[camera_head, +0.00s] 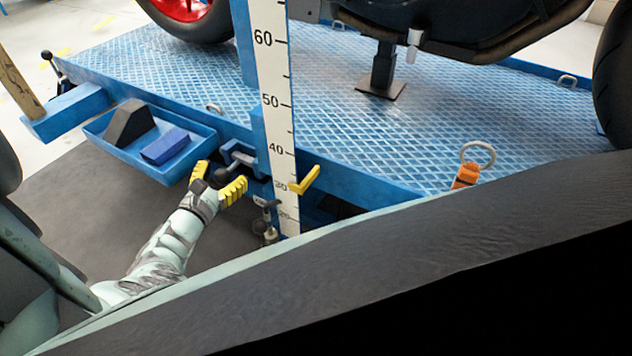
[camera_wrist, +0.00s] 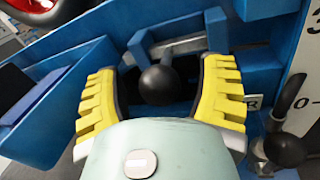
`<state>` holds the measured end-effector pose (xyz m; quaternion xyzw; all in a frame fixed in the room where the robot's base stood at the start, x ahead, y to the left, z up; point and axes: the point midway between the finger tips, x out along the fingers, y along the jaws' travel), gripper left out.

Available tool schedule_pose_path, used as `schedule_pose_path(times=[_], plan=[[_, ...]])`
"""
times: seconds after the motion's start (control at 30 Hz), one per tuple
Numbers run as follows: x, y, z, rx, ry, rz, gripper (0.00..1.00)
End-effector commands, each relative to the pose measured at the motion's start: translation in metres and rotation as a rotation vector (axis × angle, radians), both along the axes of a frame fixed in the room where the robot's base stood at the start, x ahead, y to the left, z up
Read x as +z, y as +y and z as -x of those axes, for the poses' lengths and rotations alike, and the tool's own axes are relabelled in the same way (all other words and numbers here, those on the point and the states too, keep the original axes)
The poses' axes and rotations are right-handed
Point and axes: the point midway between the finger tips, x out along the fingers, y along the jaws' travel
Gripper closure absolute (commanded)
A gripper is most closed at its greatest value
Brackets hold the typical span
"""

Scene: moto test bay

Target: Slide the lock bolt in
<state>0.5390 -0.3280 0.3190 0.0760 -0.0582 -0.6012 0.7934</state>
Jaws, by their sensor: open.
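The lock bolt shows in the wrist view as a grey metal bar (camera_wrist: 182,47) in a blue bracket (camera_wrist: 217,35), with a black ball knob (camera_wrist: 162,85) in front of it. My gripper (camera_wrist: 160,72) is open, with one yellow ribbed finger on each side of the knob. A gap shows between the knob and each finger; whether either touches it deeper in, I cannot tell. In the head view my gripper (camera_head: 218,178) is at the blue platform's front edge, just below and left of the bracket (camera_head: 240,156). The knob is hard to make out there.
A second black ball knob (camera_wrist: 285,150) on a metal lever is close right of my gripper. A ruler post (camera_head: 275,110) with a yellow pointer (camera_head: 306,180) stands right. A blue tray (camera_head: 110,140) with wedge blocks is left. A motorcycle stands on the platform (camera_head: 330,130).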

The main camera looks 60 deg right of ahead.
Motion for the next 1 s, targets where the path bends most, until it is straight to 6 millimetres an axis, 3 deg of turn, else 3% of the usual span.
schedule_pose_path(times=[0.1,0.77,1.0], plan=[[-0.0001,-0.0007,0.0011,-0.003,0.0,-0.001,0.3],[-0.0004,0.0002,0.0003,-0.001,-0.001,-0.001,0.98],[0.0007,0.0002,0.0047,0.0,0.0,-0.001,1.0]])
